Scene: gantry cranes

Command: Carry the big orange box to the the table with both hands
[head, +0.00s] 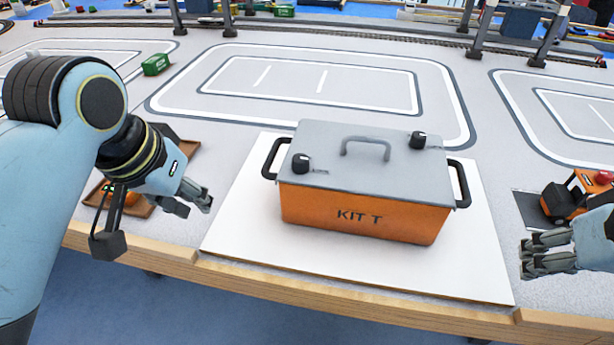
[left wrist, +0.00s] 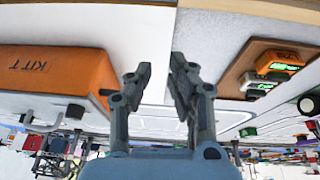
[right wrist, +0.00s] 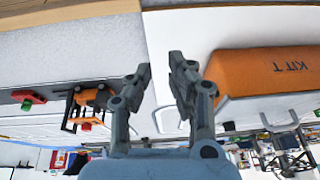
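The big orange box (head: 365,215) with a grey lid (head: 365,150) stands on a white board (head: 260,235) at the table's front edge. It is marked KIT T and has a black side handle at each end, the left handle (head: 272,160) and the right handle (head: 460,184). My left gripper (head: 195,203) is open and empty, left of the box and apart from it; its parted fingers show in the left wrist view (left wrist: 157,88). My right gripper (head: 530,255) is right of the box, apart from it, and its parted, empty fingers show in the right wrist view (right wrist: 160,85).
A brown tray (head: 188,152) with orange items lies behind my left gripper. An orange toy forklift (head: 565,197) stands near my right gripper. A small green container (head: 155,64) and gantry legs (head: 480,30) are farther back. White-marked grey surface behind the box is clear.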

